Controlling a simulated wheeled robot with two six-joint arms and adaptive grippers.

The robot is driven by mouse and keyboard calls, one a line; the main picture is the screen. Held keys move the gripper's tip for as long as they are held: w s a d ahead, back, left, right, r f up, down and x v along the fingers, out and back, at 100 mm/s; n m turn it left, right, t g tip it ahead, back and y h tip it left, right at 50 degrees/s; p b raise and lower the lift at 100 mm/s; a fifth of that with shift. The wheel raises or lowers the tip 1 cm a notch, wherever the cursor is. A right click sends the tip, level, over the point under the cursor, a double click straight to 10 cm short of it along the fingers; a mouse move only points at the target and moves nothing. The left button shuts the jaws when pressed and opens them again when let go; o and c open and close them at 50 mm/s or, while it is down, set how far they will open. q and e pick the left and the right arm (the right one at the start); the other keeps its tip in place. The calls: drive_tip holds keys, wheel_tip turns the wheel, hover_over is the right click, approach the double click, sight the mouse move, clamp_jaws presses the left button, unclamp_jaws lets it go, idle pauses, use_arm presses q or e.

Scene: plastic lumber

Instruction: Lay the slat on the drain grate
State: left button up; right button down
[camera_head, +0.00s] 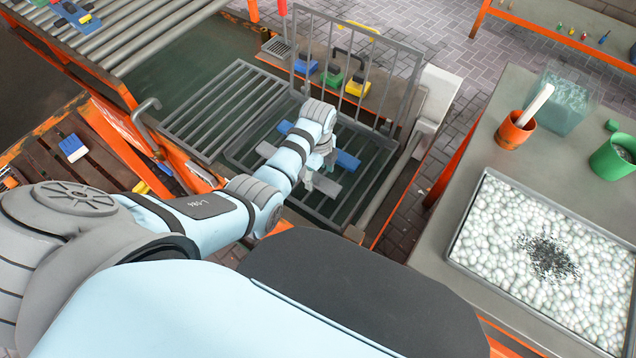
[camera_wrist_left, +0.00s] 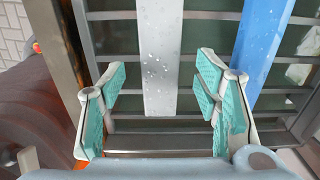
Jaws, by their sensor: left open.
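A light grey slat (camera_head: 325,184) and a blue slat (camera_head: 347,160) lie across the bars of a dark barred frame (camera_head: 372,165) in the head view. In the left wrist view the grey slat (camera_wrist_left: 160,45) has water drops on it, and the blue slat (camera_wrist_left: 264,40) lies to its right. My left gripper (camera_head: 318,178) is over the grey slat and partly hides it. In the wrist view my left gripper (camera_wrist_left: 162,88) is open, with the grey slat between its teal-padded fingers and gaps on both sides. A flat barred grate (camera_head: 222,108) lies left of the frame. My right gripper is not in view.
An upright barred panel (camera_head: 350,70) stands behind the frame, with blue, green and yellow handled tools (camera_head: 332,76) beyond it. A pale post (camera_head: 432,98) stands to the right. A table with a tray of white pebbles (camera_head: 500,215) is at right. The flat grate looks bare.

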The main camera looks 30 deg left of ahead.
use_arm(q)
wheel_tip(320, 180, down, 2)
drive_tip(key=shift+f, duration=0.1)
drive_tip(key=shift+c, duration=0.4)
clamp_jaws()
